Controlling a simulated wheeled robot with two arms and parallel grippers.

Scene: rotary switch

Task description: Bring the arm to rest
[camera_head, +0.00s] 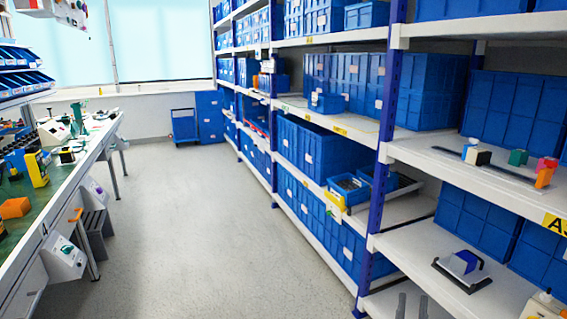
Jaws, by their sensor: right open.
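My right gripper (411,306) shows at the bottom edge, right of centre, as two upright dark grey fingers with a gap between them. It is open and nothing shows between the fingers. It appears in front of the lower right shelf, and the rest of it is cut off by the frame. My left gripper is not in view. A small white and blue device on a black base (463,267) sits on the lower right shelf, apart from the gripper in the picture.
A tall shelf rack (383,140) with blue bins lines the right side. Small coloured blocks (476,155) lie on its middle right shelf. A cluttered workbench (72,178) stands at left. The grey floor (200,220) between is clear. Blue crates (209,117) stand at the back.

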